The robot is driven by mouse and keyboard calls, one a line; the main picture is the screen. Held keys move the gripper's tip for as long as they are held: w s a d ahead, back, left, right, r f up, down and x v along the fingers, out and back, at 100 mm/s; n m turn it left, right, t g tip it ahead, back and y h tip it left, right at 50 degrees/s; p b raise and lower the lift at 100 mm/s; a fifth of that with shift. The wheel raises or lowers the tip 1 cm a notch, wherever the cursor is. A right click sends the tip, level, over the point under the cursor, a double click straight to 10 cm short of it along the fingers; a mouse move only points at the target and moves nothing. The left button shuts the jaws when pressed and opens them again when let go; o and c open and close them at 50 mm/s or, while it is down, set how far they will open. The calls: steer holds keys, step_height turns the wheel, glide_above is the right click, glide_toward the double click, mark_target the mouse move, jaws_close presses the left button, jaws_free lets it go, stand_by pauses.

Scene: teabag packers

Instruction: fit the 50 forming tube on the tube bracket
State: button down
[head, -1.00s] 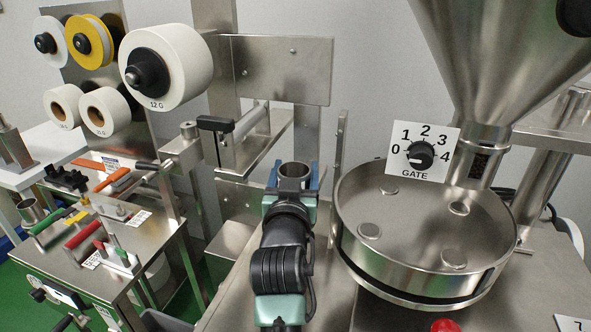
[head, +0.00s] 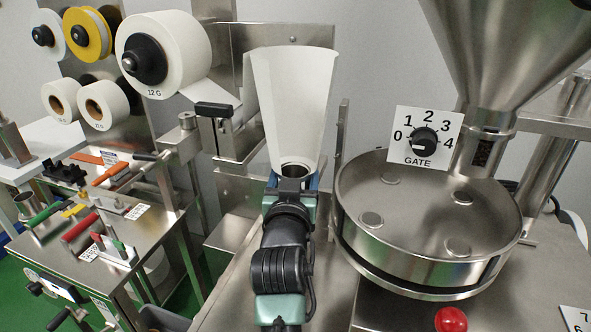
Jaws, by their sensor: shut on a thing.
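My gripper (head: 291,183) reaches away from me in the middle of the head view, between the paper stand and the round metal pan. Its blue fingertips are shut on the forming tube (head: 295,168), a short metal tube with a round, dark open mouth facing up. The tube is upright at the foot of a wide white paper web (head: 290,100), which narrows down toward its mouth. The tube's lower part is hidden by my gripper. I cannot make out the tube bracket or whether the tube touches it. No size mark shows on the tube.
A paper roll marked 12 G (head: 165,55) hangs at upper left. The round pan (head: 430,225) under the hopper (head: 505,60) stands close on the right, with a thin metal post (head: 341,140) between. A bench with coloured handles (head: 80,228) is at left.

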steer(key=shift+f, duration=0.15)
jaws_free()
steer(key=shift+f, duration=0.2)
step_height(320, 180, up, 20)
steer(key=p, duration=1.5)
steer(key=shift+f, duration=0.25)
